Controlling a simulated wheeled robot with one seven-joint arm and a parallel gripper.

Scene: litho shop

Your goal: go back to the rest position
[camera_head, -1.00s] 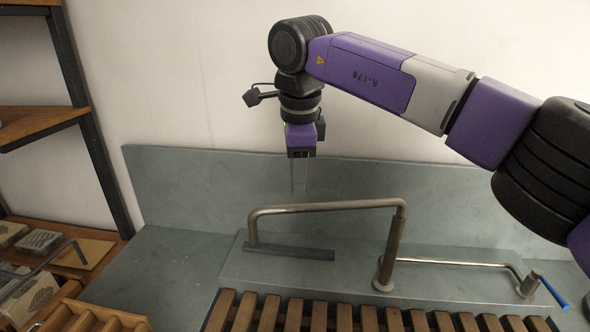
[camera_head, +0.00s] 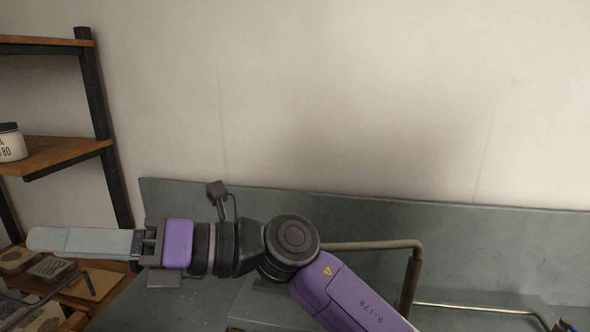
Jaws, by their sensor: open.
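My gripper (camera_head: 36,239) is at the left of the picture, pointing left and lying almost level. Its long pale fingers are seen from the side, so the gap between them does not show; nothing is seen held in them. My purple and black arm runs from the gripper toward the bottom centre. The gripper is in front of the shelving in the picture.
A shelf rack (camera_head: 105,130) with a white jar (camera_head: 11,143) stands at left; stone blocks lie on its low shelf. A bent metal pipe (camera_head: 375,245) rises over the grey-green sink, partly behind my arm. The pale wall above is clear.

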